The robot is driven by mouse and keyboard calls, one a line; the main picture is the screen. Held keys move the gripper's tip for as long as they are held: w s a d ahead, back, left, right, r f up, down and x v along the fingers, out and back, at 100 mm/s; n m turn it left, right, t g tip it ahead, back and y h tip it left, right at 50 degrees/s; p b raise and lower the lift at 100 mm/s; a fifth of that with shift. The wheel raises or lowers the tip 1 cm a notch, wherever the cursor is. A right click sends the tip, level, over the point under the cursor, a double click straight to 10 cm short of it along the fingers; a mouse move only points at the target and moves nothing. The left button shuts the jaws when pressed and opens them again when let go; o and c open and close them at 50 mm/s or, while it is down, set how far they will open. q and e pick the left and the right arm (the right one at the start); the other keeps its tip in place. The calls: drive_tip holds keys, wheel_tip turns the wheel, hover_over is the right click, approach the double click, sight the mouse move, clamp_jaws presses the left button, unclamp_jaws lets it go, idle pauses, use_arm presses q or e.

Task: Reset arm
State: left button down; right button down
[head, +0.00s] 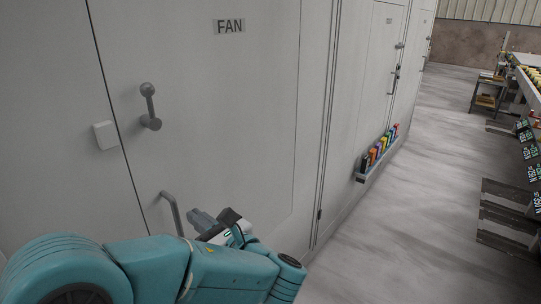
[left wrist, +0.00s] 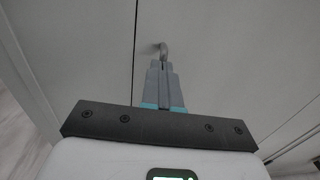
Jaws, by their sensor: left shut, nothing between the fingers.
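My left arm, teal, reaches in from the lower left in the head view. My left gripper (head: 199,217) is in front of the pale cabinet door (head: 225,110) labelled FAN, just right of a grey bar handle (head: 172,211). In the left wrist view the two grey fingers of the gripper (left wrist: 160,66) are together, with nothing between them. A grey handle (left wrist: 163,48) shows just beyond the fingertips; I cannot tell whether they touch it. My right gripper is not in view.
A grey lever with a round knob (head: 149,106) and a small white box (head: 105,135) are on the cabinet front. A low shelf with several coloured items (head: 379,147) juts out further right. Grey floor (head: 400,220) is open, with racks (head: 509,215) at the right.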

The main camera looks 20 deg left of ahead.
use_arm(q)
drive_tip(key=s+d+f+n+g+h, duration=0.1)
drive_tip(key=s+f+g+h, duration=0.35)
drive_tip(key=f, duration=0.95)
drive_tip(key=s+d+f+n+g+h, duration=0.1)
drive_tip(key=s+f+n+g+h, duration=0.3)
drive_tip(key=f, duration=1)
drive_tip(key=s+d+f+n+h, duration=0.5)
drive_tip(key=d+f+n+h, duration=0.1)
drive_tip(key=n, duration=0.4)
drive_tip(key=s+d+f+n+t+h, duration=0.1)
drive_tip(key=s+d+f+n+h, duration=0.4)
drive_tip(key=f+n, duration=0.4)
drive_tip(key=shift+s+d+f+n+h+p, duration=0.15)
drive_tip(key=shift+s+d+n+h+p, duration=0.15)
drive_tip(key=shift+d+n+h+p, duration=0.45)
drive_tip(key=shift+d+m+y+b, duration=0.15)
drive_tip(key=shift+m+y+b, duration=0.1)
drive_tip(key=shift+y+b, duration=0.1)
